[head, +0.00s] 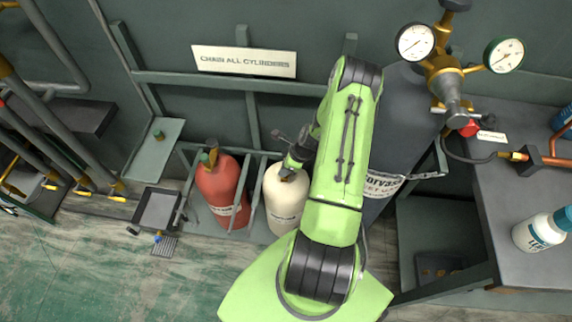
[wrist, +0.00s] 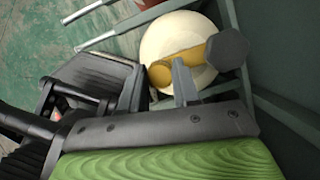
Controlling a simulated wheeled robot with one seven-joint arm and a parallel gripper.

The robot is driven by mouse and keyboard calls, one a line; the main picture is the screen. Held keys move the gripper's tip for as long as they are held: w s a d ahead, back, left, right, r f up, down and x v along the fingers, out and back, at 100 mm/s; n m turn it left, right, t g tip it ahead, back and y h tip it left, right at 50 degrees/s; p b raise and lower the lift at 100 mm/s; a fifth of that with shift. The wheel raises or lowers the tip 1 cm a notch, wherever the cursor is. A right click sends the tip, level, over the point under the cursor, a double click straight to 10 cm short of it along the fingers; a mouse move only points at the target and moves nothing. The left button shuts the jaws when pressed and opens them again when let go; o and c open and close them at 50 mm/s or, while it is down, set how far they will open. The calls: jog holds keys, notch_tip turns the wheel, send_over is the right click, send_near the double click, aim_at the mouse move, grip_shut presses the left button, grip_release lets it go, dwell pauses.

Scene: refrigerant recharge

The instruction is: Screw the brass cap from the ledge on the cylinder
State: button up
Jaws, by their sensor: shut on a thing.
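The cream cylinder (head: 284,209) stands upright in the rack beneath my gripper (head: 292,163). In the wrist view its pale round top (wrist: 172,38) carries a brass valve (wrist: 196,57) with a dark grey hexagonal knob (wrist: 228,48). A round brass piece, which looks like the cap (wrist: 160,75), sits between my gripper's fingers at the end of the valve's side outlet. My gripper is shut on it. I cannot tell whether its thread is engaged. The grey-green ledge (head: 150,160) at the left has a small greenish piece (head: 159,135) at its far end.
A red cylinder (head: 220,190) stands left of the cream one. A large dark cylinder (head: 405,110) stands at the right, with gauges (head: 445,62) above. A bench (head: 515,200) with a white bottle (head: 540,232) is at far right. Rack bars flank the cream cylinder.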

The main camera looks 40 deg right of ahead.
jog(key=shift+m, duration=0.4)
jog(key=shift+s+a+r+m+h+p, duration=0.1)
jog(key=shift+m+h+p, duration=0.35)
jog(key=shift+m, duration=0.35)
jog(key=o, duration=1.1)
notch_tip(320, 180, up, 10)
jog(key=p, duration=0.3)
